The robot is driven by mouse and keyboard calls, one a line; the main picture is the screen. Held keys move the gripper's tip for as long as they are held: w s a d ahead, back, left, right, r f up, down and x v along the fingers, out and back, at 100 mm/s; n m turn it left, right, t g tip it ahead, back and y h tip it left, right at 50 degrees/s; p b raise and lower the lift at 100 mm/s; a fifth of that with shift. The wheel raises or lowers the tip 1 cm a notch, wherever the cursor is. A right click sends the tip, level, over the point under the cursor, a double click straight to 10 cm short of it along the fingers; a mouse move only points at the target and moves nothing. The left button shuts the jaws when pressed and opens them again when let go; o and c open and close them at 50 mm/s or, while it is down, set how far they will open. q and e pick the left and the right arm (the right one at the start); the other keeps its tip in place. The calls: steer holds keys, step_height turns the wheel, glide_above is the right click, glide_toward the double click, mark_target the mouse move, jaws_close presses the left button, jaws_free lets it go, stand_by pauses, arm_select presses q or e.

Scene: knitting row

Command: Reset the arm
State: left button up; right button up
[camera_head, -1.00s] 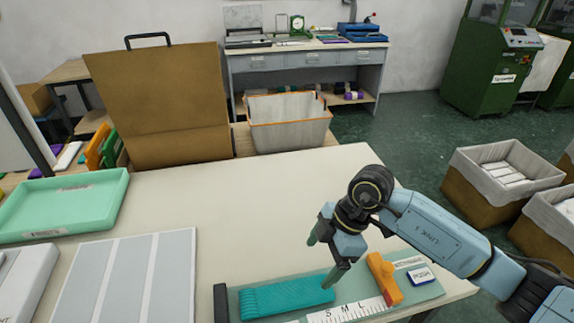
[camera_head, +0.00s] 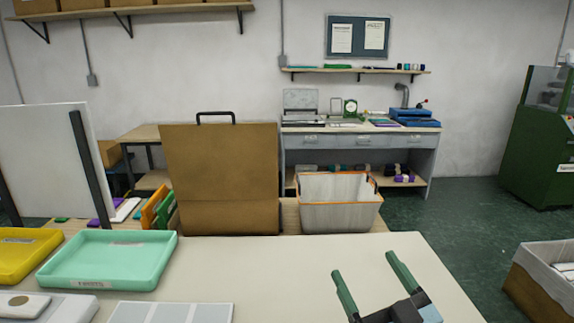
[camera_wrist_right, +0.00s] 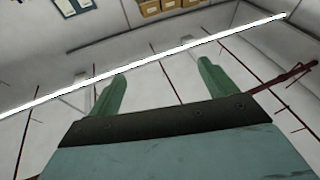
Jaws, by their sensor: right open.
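My right gripper (camera_head: 372,284) is open and empty at the lower right of the head view, its two green fingers pointing up and apart. It stands in front of the cream table (camera_head: 290,262), near its right part. In the right wrist view the open right gripper (camera_wrist_right: 160,88) has nothing between its fingers and faces a wall and ceiling area. My left gripper is in neither view.
A green tray (camera_head: 108,284), a yellow tray (camera_head: 18,262) and a grey panelled mat (camera_head: 170,313) lie on the table's left. A brown board (camera_head: 221,170) and a white orange-rimmed bin (camera_head: 339,212) stand behind it. A lined box (camera_head: 540,282) is at right.

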steer(key=s+d+f+m+g+h, duration=0.3)
steer(key=d+f+g+h, duration=0.15)
steer(key=f, duration=0.35)
steer(key=s+d+f+m+g+h, duration=0.3)
steer(key=d+f+h, duration=0.2)
steer(key=f, duration=0.2)
steer(key=s+a+f+n+g+y, duration=0.1)
steer(key=s+f+n+g, duration=0.1)
steer(key=s+f+g, duration=0.45)
steer(key=s+f+n+g+y, duration=0.1)
steer(key=s+f+g, duration=0.2)
steer(key=s, duration=0.7)
step_height(320, 180, down, 27)
steer(key=s+g+b, duration=0.1)
steer(key=s+b, duration=0.1)
steer(key=b, duration=0.1)
steer(key=s+d+f+g+b, duration=0.1)
steer(key=s+d+f+b, duration=0.1)
steer(key=s+f, duration=1.4)
steer(key=shift+d+f, duration=0.45)
steer(key=shift+f, duration=0.2)
